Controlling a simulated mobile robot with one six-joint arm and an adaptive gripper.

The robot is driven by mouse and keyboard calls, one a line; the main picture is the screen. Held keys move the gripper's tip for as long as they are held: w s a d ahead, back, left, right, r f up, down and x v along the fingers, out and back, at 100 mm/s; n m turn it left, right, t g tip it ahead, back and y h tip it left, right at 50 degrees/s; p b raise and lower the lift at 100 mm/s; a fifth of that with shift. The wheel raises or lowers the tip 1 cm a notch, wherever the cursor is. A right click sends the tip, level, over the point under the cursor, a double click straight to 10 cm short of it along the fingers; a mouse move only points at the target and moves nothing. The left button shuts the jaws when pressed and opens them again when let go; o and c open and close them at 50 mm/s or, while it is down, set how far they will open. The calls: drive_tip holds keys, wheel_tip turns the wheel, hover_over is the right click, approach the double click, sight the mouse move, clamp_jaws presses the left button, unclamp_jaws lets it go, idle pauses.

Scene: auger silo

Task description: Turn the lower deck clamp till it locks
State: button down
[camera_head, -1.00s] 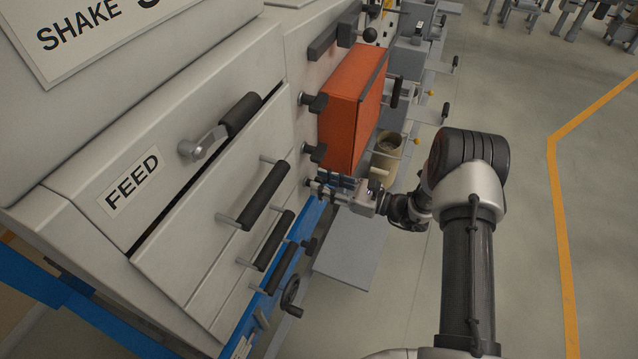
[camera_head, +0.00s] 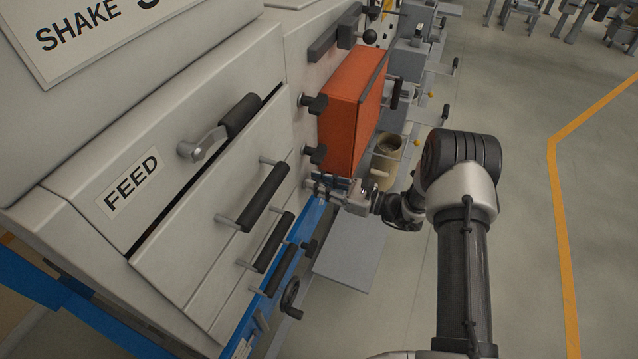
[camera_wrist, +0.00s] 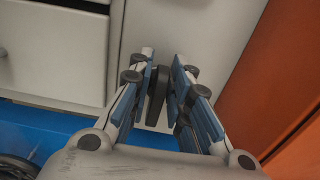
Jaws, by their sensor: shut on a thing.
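My gripper (camera_head: 322,187) is at the machine's front panel, below the orange box. In the wrist view its two blue-padded fingers (camera_wrist: 163,65) stand on either side of a dark clamp handle (camera_wrist: 157,92) and are shut on it. The handle stands nearly upright between the pads in that view. In the head view my fingers largely hide this lower clamp. Two similar dark clamps show above it on the panel, one higher (camera_head: 315,103) and one just above my gripper (camera_head: 315,153). The frames do not show whether the held clamp is locked.
The orange box (camera_head: 345,120) stands out close beside my gripper. A beige cup-like container (camera_head: 385,160) is behind it. Drawers with dark bar handles (camera_head: 265,195) and a handwheel (camera_head: 291,297) are to the left and below. Open floor lies at right.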

drive_tip(key=shift+m, duration=0.3)
drive_tip(key=shift+w+d+f+m, duration=0.1)
drive_tip(key=shift+w+f+m, duration=0.2)
drive_tip(key=shift+m, duration=2.55)
drive_tip(key=shift+w+d+f+m, duration=0.15)
drive_tip(key=shift+f+m, duration=0.1)
drive_tip(key=shift+m, duration=2.65)
drive_tip(key=shift+w+d+f+m, duration=0.1)
drive_tip(key=shift+w+f+m, duration=0.2)
drive_tip(key=shift+m, duration=2.55)
drive_tip(key=c, duration=1.7)
unclamp_jaws()
